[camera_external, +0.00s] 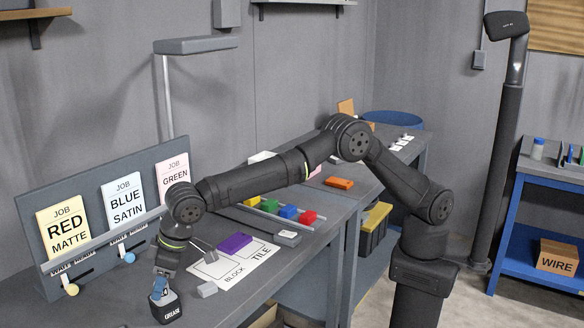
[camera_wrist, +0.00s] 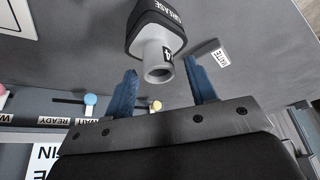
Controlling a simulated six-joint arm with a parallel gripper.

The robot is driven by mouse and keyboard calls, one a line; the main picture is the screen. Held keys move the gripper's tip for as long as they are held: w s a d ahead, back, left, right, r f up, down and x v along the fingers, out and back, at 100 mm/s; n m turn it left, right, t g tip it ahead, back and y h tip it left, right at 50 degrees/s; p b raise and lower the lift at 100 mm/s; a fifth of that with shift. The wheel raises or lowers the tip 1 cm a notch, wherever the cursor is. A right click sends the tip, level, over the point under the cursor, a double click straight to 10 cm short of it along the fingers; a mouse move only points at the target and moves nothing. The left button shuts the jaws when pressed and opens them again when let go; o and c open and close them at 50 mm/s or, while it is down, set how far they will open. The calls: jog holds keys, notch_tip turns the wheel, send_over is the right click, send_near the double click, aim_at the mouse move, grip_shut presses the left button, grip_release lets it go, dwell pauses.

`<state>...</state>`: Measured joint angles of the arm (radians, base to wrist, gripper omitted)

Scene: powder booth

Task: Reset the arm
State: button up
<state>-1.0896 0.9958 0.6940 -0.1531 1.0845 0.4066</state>
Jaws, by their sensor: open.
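My arm reaches out to the left in the external view, bent down over the dark bench (camera_external: 110,290). My gripper (camera_external: 160,287) points down at the bench's front left. It is open, with its two blue fingers apart in the wrist view (camera_wrist: 160,66). A dark bottle labelled GREASE (camera_external: 167,309) stands just below the fingers. In the wrist view the grease bottle (camera_wrist: 158,28) has its grey neck, marked 4, between the fingertips, with a gap on each side. Nothing is held.
A white BLOCK/TILE sheet (camera_external: 235,268) bears a purple piece (camera_external: 234,243). Coloured blocks (camera_external: 288,212) sit in a rack behind. A job-card board (camera_external: 105,215) with sliders stands at the left. A lamp (camera_external: 197,46) overhangs the bench.

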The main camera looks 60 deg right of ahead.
jog(key=shift+f, duration=0.4)
jog(key=v, duration=1.2)
jog(key=x, duration=1.2)
jog(key=shift+f, duration=0.15)
notch_tip(320, 180, up, 4)
jog(key=shift+r, duration=0.25)
jog(key=w+d+r, duration=0.6)
jog(key=d+r, duration=0.1)
jog(key=d, duration=0.3)
jog(key=w+d+f+n, duration=0.1)
jog(key=w+d+f, duration=0.1)
jog(key=w+f, duration=0.3)
jog(key=w+d+f+n, duration=0.1)
jog(key=w+d+f, duration=0.15)
jog(key=w, duration=0.55)
jog(key=shift+g+y, duration=0.3)
jog(key=shift+g, duration=0.1)
jog(key=f, duration=0.6)
jog(key=s+f, duration=0.1)
jog(key=f, duration=0.3)
jog(key=shift+a, duration=0.2)
jog(key=v, duration=0.3)
jog(key=shift+w, duration=0.1)
jog(key=shift+d+r, duration=0.3)
jog(key=shift+r, duration=0.3)
